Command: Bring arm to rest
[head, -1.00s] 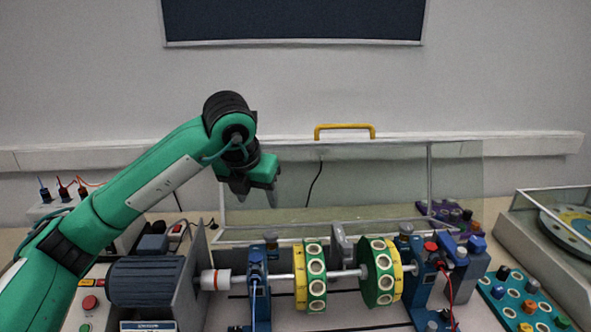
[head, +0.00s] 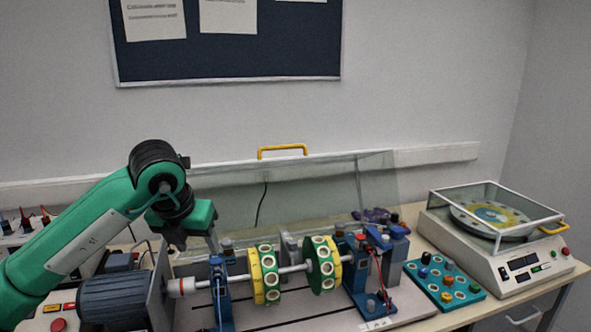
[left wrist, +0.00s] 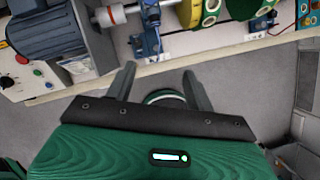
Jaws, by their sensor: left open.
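My left arm is green and comes in from the left in the head view. Its left gripper (head: 193,243) hangs fingers-down above the motor end of the test rig. In the left wrist view the left gripper (left wrist: 157,84) shows two dark fingers spread apart with nothing between them. Below and beyond the fingers are the bench's pale front edge (left wrist: 185,62) and grey floor. The rig has a blue motor (head: 118,298), a shaft with two green-and-yellow discs (head: 264,275) and blue bearing stands (head: 221,290). My right gripper is in neither view.
A raised clear cover with a yellow handle (head: 282,151) stands behind the rig. A teal tray of small parts (head: 445,283) lies right of it. A white balancing machine (head: 500,262) with a clear lid stands farther right. A red button (head: 58,325) is at lower left.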

